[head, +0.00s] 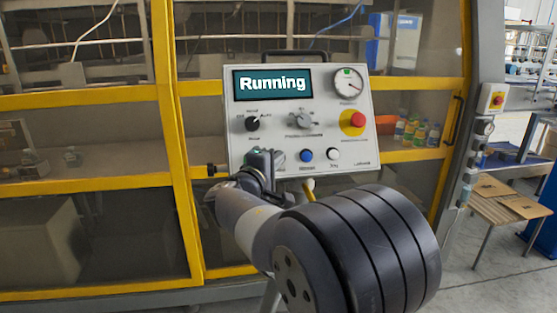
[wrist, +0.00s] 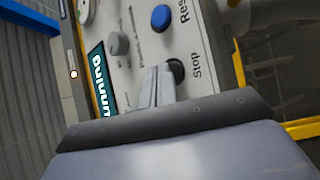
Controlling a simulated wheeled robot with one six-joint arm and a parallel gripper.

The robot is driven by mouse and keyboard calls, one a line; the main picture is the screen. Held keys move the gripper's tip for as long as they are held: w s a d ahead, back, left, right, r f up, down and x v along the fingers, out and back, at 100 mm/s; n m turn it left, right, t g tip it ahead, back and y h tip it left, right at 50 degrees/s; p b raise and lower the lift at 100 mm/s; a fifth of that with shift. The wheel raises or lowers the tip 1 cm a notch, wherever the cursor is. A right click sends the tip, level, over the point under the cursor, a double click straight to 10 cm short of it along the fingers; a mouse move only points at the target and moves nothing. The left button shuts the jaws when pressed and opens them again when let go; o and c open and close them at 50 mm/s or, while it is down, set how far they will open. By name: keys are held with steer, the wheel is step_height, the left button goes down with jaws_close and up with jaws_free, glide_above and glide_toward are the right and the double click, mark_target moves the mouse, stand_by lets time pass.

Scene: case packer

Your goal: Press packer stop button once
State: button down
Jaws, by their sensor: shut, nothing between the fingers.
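The white control panel (head: 355,103) stands on the yellow-framed packer; its screen (head: 272,83) reads "Running". In the wrist view the black stop button (wrist: 178,68), labelled "Stop", is on the panel face. The fingertips of my gripper (wrist: 156,73) are shut and empty, right beside the button in the picture; I cannot tell if they touch it. In the head view my gripper (head: 263,160) is at the panel's lower left, and it hides the stop button there.
A blue button (head: 306,155) and a white button (head: 333,154) sit right of my gripper. A red emergency stop (head: 357,119) is on a yellow plate above them. A black selector knob (head: 252,124) and a grey dial (head: 300,120) are above my gripper.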

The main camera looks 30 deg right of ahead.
steer(key=shift+w+d+f+b, duration=0.1)
steer(key=shift+w+f+b, duration=0.15)
steer(key=shift+b, duration=0.15)
steer(key=shift+r, duration=0.1)
stand_by(0.5)
steer(key=shift+s+a+r, duration=0.2)
steer(key=shift+s+r, duration=0.2)
steer(key=shift+s, duration=0.25)
steer(key=s, duration=0.1)
steer(key=s+r, duration=0.1)
steer(key=s+a+r, duration=0.1)
steer(key=s, duration=0.1)
steer(key=shift+a+r, duration=0.1)
steer(key=shift+r, duration=0.15)
steer(key=shift+f, duration=0.1)
stand_by(0.5)
steer(key=p, duration=0.4)
steer(key=shift+w, duration=0.35)
